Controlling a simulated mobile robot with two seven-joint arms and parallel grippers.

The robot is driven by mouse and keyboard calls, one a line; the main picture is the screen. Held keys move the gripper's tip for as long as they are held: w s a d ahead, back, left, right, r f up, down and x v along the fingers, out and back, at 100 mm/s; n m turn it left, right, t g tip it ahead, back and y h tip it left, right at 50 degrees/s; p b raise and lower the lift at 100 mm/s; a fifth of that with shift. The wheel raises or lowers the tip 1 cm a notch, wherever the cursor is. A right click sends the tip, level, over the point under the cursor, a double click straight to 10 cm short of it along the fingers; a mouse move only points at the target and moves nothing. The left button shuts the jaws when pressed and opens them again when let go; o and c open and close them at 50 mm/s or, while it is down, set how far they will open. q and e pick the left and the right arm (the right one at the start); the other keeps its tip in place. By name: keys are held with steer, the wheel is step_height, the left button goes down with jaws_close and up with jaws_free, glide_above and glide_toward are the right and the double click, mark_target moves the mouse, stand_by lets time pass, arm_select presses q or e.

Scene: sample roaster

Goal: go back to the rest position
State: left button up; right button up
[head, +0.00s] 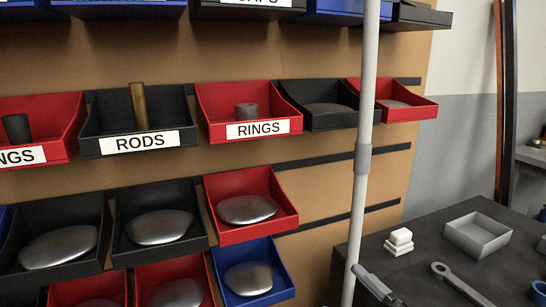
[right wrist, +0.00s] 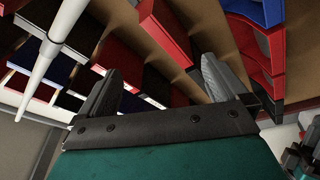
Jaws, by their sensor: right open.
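My right gripper (right wrist: 166,72) shows in the right wrist view with its two grey fingers wide apart and nothing between them. It is in the air, with the rack's bins behind it. My right gripper cannot be made out in the head view. My left gripper cannot be made out in either view.
A brown rack holds a RODS bin (head: 108,112) with a rod, a RINGS bin (head: 215,128) with a ring, and several other bins. A pale upright pole (head: 367,90) stands before it. A dark table (head: 420,265) at right bears a grey tray (head: 457,236), white blocks (head: 398,240) and a wrench (head: 455,280).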

steer(key=s+d+f+m+g+h, duration=0.2)
steer(key=s+f+m+g+h, duration=0.5)
steer(key=s+f+m, duration=0.85)
arm_select(q)
steer(key=s+a+r+y+p, duration=0.1)
steer(key=a+r+p, duration=0.2)
steer(key=r+p, duration=0.4)
steer(key=p, duration=0.5)
steer(key=shift+s+r, duration=0.4)
arm_select(e)
step_height(320, 180, up, 6)
steer(key=d+m+t+h, duration=0.1)
steer(key=d+h, duration=0.1)
steer(key=shift+w+d, duration=0.25)
steer(key=shift+c, duration=0.4)
